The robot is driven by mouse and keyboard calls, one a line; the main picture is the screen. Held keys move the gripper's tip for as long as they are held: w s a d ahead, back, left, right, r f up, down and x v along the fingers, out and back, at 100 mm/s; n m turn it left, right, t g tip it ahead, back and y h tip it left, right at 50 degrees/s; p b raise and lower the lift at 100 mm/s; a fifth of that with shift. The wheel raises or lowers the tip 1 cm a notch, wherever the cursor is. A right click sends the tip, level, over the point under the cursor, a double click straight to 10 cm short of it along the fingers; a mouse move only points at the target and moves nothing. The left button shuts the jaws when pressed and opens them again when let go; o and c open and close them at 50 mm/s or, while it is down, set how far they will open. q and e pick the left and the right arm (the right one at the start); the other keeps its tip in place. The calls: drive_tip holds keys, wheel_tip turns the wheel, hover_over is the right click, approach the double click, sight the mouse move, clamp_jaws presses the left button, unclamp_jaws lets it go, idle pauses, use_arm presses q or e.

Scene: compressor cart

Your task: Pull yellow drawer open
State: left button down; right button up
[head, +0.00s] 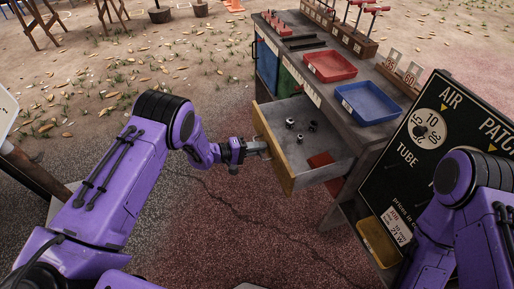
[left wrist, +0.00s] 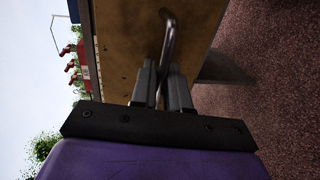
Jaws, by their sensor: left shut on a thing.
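The yellow drawer (head: 274,150) stands pulled out from the cart in the head view, with several small dark metal parts (head: 300,130) lying inside it. Its yellow front also fills the upper middle of the left wrist view (left wrist: 125,50). My left gripper (head: 262,147) is at the drawer front, with its fingers (left wrist: 163,85) shut on the metal bar handle (left wrist: 170,40). My right arm (head: 465,215) shows at the right of the head view, but its gripper is out of view.
The compressor cart (head: 315,90) carries a red tray (head: 330,66) and a blue tray (head: 368,102) on top. Blue (head: 266,66) and green (head: 288,88) fronts sit beside the yellow drawer. A black price sign (head: 430,140) stands at right. Paved ground left of the drawer is clear.

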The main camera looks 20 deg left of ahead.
use_arm(q)
drive_tip(key=c, duration=1.4)
unclamp_jaws()
drive_tip(key=shift+d, duration=0.1)
drive_tip(key=shift+o, duration=0.2)
drive_tip(key=v, duration=1)
drive_tip(key=shift+s+a+p, duration=0.2)
drive_tip(key=shift+a+p, duration=0.1)
drive_tip(key=shift+p, duration=0.15)
